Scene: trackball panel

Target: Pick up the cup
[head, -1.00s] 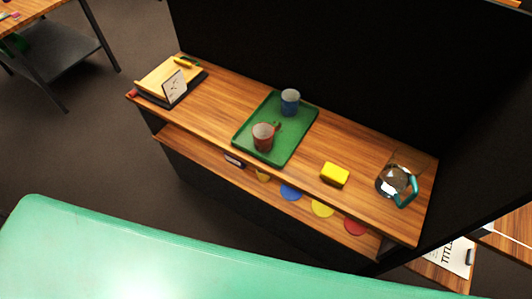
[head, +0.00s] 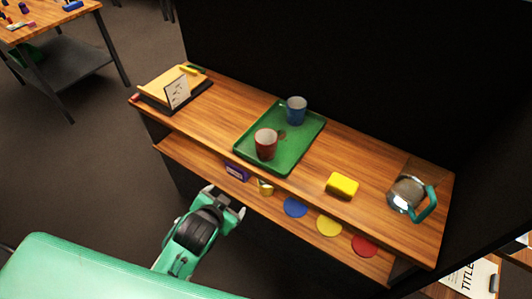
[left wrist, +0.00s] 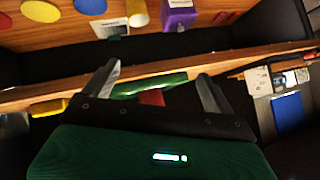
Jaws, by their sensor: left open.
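A red cup (head: 266,144) and a blue cup (head: 296,110) stand upright on a green tray (head: 300,140) on the wooden shelf top. My left gripper (head: 226,196) is open and empty, in front of the unit and below the tray. In the left wrist view my left gripper (left wrist: 158,82) shows its two fingers spread apart with nothing held. Part of the green tray (left wrist: 150,86) and a small red patch show between the fingers there. My right gripper is not in view.
A white card (head: 176,92) stands at the left. The lower shelf holds a purple box (head: 237,172) and coloured discs (head: 328,226).

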